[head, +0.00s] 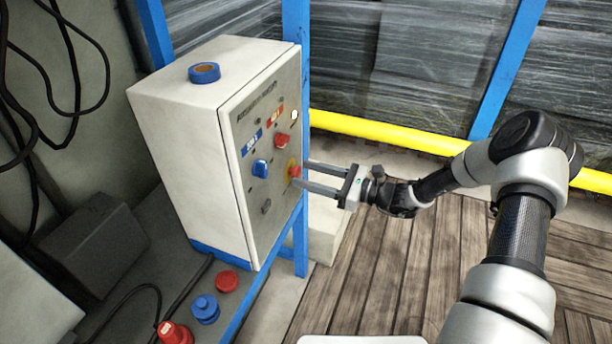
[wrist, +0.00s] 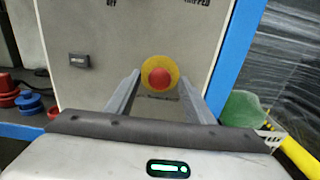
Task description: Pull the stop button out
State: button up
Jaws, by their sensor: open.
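The stop button is a red knob (wrist: 159,78) on a round yellow plate (wrist: 148,66), low on the front panel of a white control box (wrist: 102,35). In the head view the red knob (head: 295,171) shows near the panel's right edge. My gripper (head: 305,174) is open, its two long fingers pointing at the panel. In the wrist view the fingers (wrist: 157,84) lie left and right of the knob, with a gap on each side. Whether the tips reach past the knob's face I cannot tell.
The panel also bears a blue switch (head: 260,168) and a red switch (head: 282,140). A tape roll (head: 204,72) lies on the box. Red and blue parts (head: 205,309) stand on the bench below. A blue post (head: 301,230) and yellow rail (head: 385,130) are nearby.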

jog(key=shift+w+a, duration=0.15)
jog(key=shift+a, duration=0.4)
grip_shut()
jog(key=shift+s+d+p, duration=0.2)
jog(key=shift+d+p, duration=0.1)
jog(key=shift+d, duration=0.3)
grip_release()
jog(key=p+v, duration=0.1)
jog(key=v, duration=1.6)
jog(key=shift+d+p, duration=0.25)
jog(key=shift+p, duration=0.15)
jog(key=shift+s+r, duration=0.1)
